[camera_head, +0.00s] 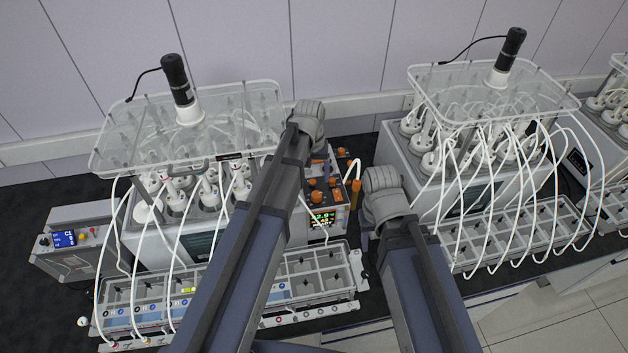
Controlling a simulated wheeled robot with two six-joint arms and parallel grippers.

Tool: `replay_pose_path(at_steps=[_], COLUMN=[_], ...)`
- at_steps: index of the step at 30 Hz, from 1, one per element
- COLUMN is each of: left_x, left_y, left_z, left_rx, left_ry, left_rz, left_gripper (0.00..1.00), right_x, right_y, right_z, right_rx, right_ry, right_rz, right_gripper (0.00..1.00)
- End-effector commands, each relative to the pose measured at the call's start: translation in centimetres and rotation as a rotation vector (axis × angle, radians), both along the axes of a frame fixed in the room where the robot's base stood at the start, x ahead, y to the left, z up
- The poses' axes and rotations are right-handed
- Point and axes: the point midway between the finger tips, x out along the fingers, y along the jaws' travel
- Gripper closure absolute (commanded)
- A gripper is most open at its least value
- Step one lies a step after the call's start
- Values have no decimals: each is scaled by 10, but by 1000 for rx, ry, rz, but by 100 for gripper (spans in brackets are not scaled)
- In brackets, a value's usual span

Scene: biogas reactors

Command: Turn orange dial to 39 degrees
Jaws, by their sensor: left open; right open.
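A control box with a lit display (321,218) stands between the two reactor units, in the middle of the head view. Orange knobs (316,183) sit on its top and upper face; which one is the task's dial, and its angle marks, are too small to tell. My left gripper (322,168) points down at the box's back part, close to the orange knobs, mostly hidden by my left wrist; it is open. My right gripper (365,243) hangs down just right of the box, mostly hidden behind my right wrist; it is open. I see nothing held in either.
A left reactor unit (190,240) and a right reactor unit (400,150) with white hoses flank the box. Grey compartment trays (318,275) lie in front. A small device with a blue screen (64,239) stands far left. Room around the box is narrow.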

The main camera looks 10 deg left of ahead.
Motion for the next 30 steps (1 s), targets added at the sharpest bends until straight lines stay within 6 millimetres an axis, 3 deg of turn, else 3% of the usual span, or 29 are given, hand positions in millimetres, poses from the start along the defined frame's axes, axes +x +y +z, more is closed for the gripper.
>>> replay_pose_path(at_steps=[10, 24, 30], left_x=[0, 0, 0], left_y=[-1, -4, -4], left_z=[-14, -70, -80], left_rx=[0, 1, 1], left_ry=[0, 0, 0], left_rz=[-1, -2, -2], left_gripper=[27, 27, 27], right_x=[0, 1, 1], right_y=[0, -1, 0], right_z=[-14, -70, -80], right_rx=[-1, -1, -1], right_ry=[0, -1, -1], right_rz=[6, 30, 28], right_gripper=[50, 50, 50])
